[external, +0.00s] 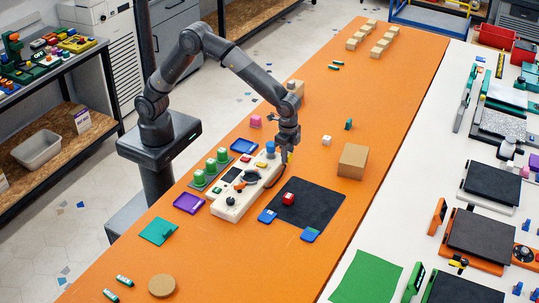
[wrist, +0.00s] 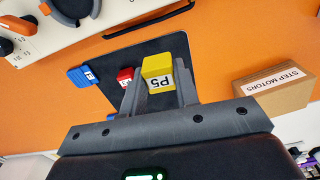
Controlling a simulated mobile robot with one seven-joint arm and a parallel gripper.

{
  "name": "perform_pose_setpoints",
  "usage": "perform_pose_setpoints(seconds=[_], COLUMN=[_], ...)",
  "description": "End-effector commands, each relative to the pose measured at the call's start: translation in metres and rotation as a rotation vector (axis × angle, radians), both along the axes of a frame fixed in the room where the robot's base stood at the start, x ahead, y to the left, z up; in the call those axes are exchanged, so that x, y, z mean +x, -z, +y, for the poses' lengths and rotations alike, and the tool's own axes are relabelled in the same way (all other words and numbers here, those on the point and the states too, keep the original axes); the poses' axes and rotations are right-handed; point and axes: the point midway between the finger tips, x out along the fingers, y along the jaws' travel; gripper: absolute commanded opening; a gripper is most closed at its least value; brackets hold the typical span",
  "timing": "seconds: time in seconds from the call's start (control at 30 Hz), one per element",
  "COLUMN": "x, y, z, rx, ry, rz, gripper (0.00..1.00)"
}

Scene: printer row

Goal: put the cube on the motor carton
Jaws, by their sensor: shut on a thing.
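A yellow cube (wrist: 157,66) marked P5 is between the two fingers of my gripper (wrist: 160,88) in the wrist view. My gripper is shut on it. In the external view my gripper (external: 287,152) points down beside the white control panel, with a small bit of yellow at its tips. The cube is mostly hidden there. The motor carton (external: 352,161) is a closed brown box on the orange table, to the right of my gripper and apart from it. It also shows at the right of the wrist view (wrist: 272,92), labelled STEP MOTORS.
A black mat (external: 318,204) bears a red cube (external: 288,198), with blue blocks (external: 266,215) at its edges. The white control panel (external: 232,205) lies left of the mat. The orange table is clear around the carton's right side.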

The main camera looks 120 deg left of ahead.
Motion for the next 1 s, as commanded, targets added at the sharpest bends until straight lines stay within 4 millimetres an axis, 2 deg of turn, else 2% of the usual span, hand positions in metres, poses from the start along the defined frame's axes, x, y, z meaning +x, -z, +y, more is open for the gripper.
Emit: perform_pose_setpoints(seconds=[0.17,0.4,0.53,0.7,0.83,1.0], x=[0.027,0.08,0.102,0.119,0.125,0.131], y=[-0.013,-0.039,-0.052,-0.065,-0.07,-0.063], z=[0.003,0.018,0.025,0.032,0.036,0.05], rx=[0.0,0.0,0.0,0.0,0.0,0.0], ry=[-0.01,-0.033,-0.045,-0.057,-0.062,-0.067], rz=[-0.003,-0.003,-0.003,-0.002,-0.001,0.002], gripper=[0.07,0.07,0.07,0.07,0.07,0.07])
